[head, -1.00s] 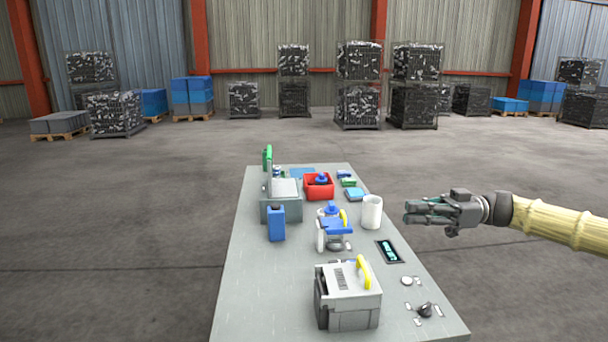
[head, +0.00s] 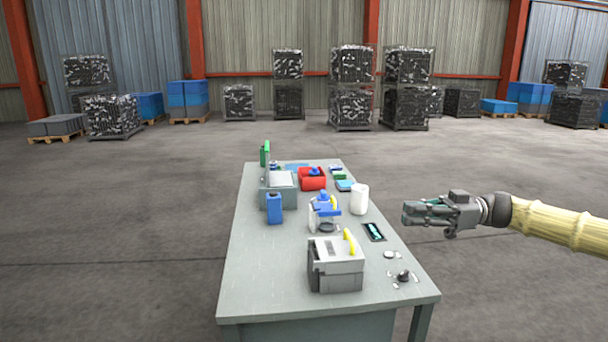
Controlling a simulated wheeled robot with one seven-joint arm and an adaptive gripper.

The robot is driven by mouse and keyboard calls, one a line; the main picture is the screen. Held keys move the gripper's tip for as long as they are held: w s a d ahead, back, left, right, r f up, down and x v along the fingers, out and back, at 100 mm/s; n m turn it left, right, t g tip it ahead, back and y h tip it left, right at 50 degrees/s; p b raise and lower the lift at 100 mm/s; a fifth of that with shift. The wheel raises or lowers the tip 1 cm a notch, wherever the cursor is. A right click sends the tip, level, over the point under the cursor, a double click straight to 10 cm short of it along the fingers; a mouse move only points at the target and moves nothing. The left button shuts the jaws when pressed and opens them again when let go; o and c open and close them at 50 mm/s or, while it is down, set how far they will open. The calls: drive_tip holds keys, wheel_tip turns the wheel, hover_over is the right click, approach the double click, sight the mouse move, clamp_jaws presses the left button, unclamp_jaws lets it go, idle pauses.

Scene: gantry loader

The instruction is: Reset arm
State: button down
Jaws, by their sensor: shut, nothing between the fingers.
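My gripper (head: 408,213) is in the head view, to the right of the table (head: 255,290). It points left, with its fingers together and nothing between them. It is clear of the things on the table. The white cylinder (head: 360,199) is the nearest of them in the picture, just left of the fingertips. My arm reaches in from the right edge of the view.
A grey box with a yellow handle (head: 335,270) stands at the table's near end. A blue canister (head: 274,208), a red bin (head: 312,180) and a grey case (head: 278,192) stand farther back. Open floor (head: 520,280) surrounds the table. Stacked crates (head: 350,90) line the back wall.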

drive_tip(key=a+f+m+h+b, duration=0.15)
drive_tip(key=a+f+m, duration=0.25)
drive_tip(key=a+f, duration=0.75)
drive_tip(key=s+a+f+m+h+b, duration=0.1)
drive_tip(key=s+a+f+m+h, duration=0.2)
drive_tip(key=f, duration=0.8)
drive_tip(key=s+a+f+m+h+b, duration=0.15)
drive_tip(key=s+a+f, duration=0.35)
drive_tip(key=f, duration=0.7)
drive_tip(key=s+a+f+m+h, duration=0.25)
drive_tip(key=s+f, duration=0.25)
drive_tip(key=f, duration=0.6)
drive_tip(key=s+d+f+m+h+b, duration=0.2)
drive_tip(key=s+d+f+m, duration=0.1)
drive_tip(key=s+f, duration=0.6)
drive_tip(key=s+d+f+m+h+b, duration=0.1)
drive_tip(key=s+d+f+m+h, duration=0.15)
drive_tip(key=s+f, duration=0.7)
drive_tip(key=s+d+f+m+t+h+b, duration=0.1)
drive_tip(key=s+d+f+h, duration=0.15)
drive_tip(key=s+d, duration=0.35)
drive_tip(key=s+d+f+m+t+h+b, duration=0.1)
drive_tip(key=s+d+f+m+h+b, duration=0.15)
drive_tip(key=d, duration=0.45)
wheel_tip(320, 180, up, 22)
drive_tip(key=d+p, duration=0.1)
drive_tip(key=p, duration=2.1)
drive_tip(key=shift+s+d+f+n, duration=0.25)
drive_tip(key=shift+s+d+n, duration=0.15)
drive_tip(key=shift+s, duration=0.05)
